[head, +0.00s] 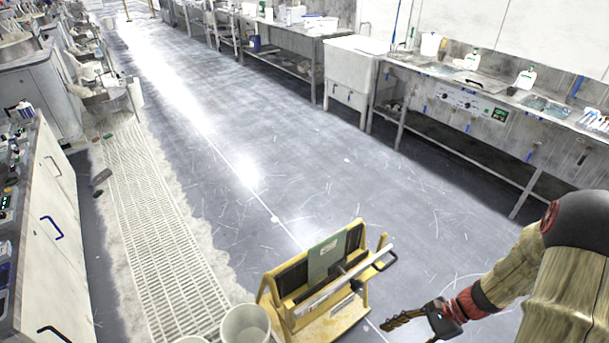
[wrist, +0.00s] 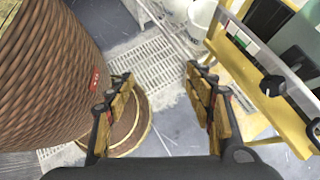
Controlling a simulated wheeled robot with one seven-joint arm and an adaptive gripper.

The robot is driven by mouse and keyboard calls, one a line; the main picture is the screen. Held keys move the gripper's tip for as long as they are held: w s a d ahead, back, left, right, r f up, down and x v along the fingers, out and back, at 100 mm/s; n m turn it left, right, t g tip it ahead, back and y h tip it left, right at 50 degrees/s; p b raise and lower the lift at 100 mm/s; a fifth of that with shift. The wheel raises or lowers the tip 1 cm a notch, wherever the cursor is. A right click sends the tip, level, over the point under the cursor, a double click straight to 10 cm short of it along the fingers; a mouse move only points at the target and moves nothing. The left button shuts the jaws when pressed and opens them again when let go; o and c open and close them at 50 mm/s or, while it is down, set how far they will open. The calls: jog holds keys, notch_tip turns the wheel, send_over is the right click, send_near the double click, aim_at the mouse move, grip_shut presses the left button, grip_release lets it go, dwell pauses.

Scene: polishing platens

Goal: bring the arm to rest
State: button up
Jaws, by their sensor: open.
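My gripper (head: 397,322) hangs low at the bottom right of the head view, at the end of my bent arm. It is just right of a yellow rack (head: 336,326) and looks apart from it. In the wrist view my gripper (wrist: 158,76) has its two fingers spread wide. Nothing is between them except a view of the floor.
The rack holds a green plate (head: 325,258) and shows at right in the wrist view (wrist: 262,98). White buckets (head: 245,322) stand left of it. Sink benches (head: 470,100) line the right wall, cabinets (head: 50,215) the left. The aisle floor (head: 330,170) between is clear.

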jog(key=s+a+r+n+t+h, duration=0.2)
jog(key=r+n, duration=0.3)
jog(key=r, duration=0.6)
jog(key=s+a+r+n+t+h, duration=0.2)
jog(key=r+n+h, duration=0.2)
jog(key=r, duration=0.6)
jog(key=s+a+r+n+t+h, duration=0.2)
jog(key=r+n, duration=0.5)
jog(key=r, duration=0.4)
jog(key=shift+s+r+n+t+h, duration=0.35)
jog(key=shift+s+n+t+h, duration=0.1)
jog(key=shift+h, duration=0.35)
